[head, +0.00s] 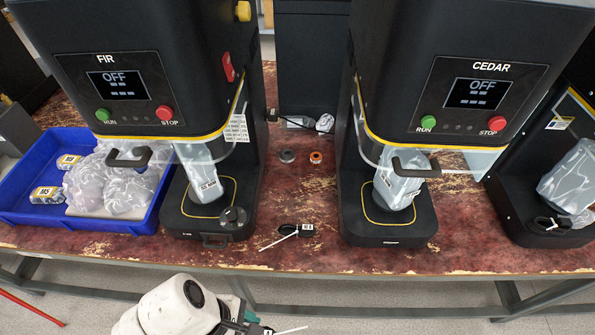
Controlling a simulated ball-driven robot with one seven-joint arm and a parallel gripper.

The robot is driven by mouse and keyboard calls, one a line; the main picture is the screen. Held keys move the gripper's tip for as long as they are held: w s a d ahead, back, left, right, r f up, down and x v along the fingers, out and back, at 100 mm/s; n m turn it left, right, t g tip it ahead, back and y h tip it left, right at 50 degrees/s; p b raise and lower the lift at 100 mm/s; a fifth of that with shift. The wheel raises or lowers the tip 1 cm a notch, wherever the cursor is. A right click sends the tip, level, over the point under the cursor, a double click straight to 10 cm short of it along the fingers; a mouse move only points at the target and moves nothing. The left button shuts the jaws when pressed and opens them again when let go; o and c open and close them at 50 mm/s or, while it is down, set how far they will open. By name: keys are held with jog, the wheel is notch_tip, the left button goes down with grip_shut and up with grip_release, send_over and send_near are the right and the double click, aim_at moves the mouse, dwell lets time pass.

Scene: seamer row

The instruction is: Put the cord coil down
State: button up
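My gripper (246,326) is at the bottom edge, in front of the bench, at the end of my white arm. A dark bundle with a white tag (268,331) and a thin pale strip (292,329) sticks out at its fingers. It looks like the cord coil, held in the gripper, but the frame edge cuts off most of it and the fingertips are hard to see. A similar black bundle (296,231) with a white label and pale strip lies on the bench between the FIR machine (125,85) and the CEDAR machine (470,85).
Both displays read OFF. A blue tray (105,220) with bagged items and small labelled packs stands at left. A grey ring (287,156) and an orange ring (316,157) lie further back. The red-brown bench (300,195) has bare room between the machines.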

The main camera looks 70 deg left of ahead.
jog(key=shift+w+d+r+m, duration=0.1)
jog(key=shift+w+r+m, duration=0.15)
jog(key=shift+w, duration=0.3)
jog(key=shift+w+m+h, duration=0.3)
jog(key=shift+w+m, duration=0.15)
jog(key=shift+w, duration=0.55)
jog(key=w+d+r+m+g+h, duration=0.1)
jog(key=w+d+m, duration=0.3)
jog(key=w, duration=0.4)
jog(key=w+d+m+g, duration=0.2)
jog(key=w+d+m, duration=0.25)
jog(key=w, duration=0.45)
jog(key=w+d+r+m+g+h, duration=0.1)
jog(key=w+d+m, duration=0.35)
jog(key=w, duration=0.35)
jog(key=w+d+f+m+g+y, duration=0.2)
jog(key=d+m, duration=0.6)
jog(key=d, duration=0.4)
jog(key=w+d+f+m+g+y, duration=0.2)
jog(key=w+d+m, duration=0.2)
jog(key=d+m, duration=0.4)
jog(key=shift+d+f+m+g, duration=0.15)
jog(key=shift+d+m+g, duration=0.2)
jog(key=shift+d, duration=2.4)
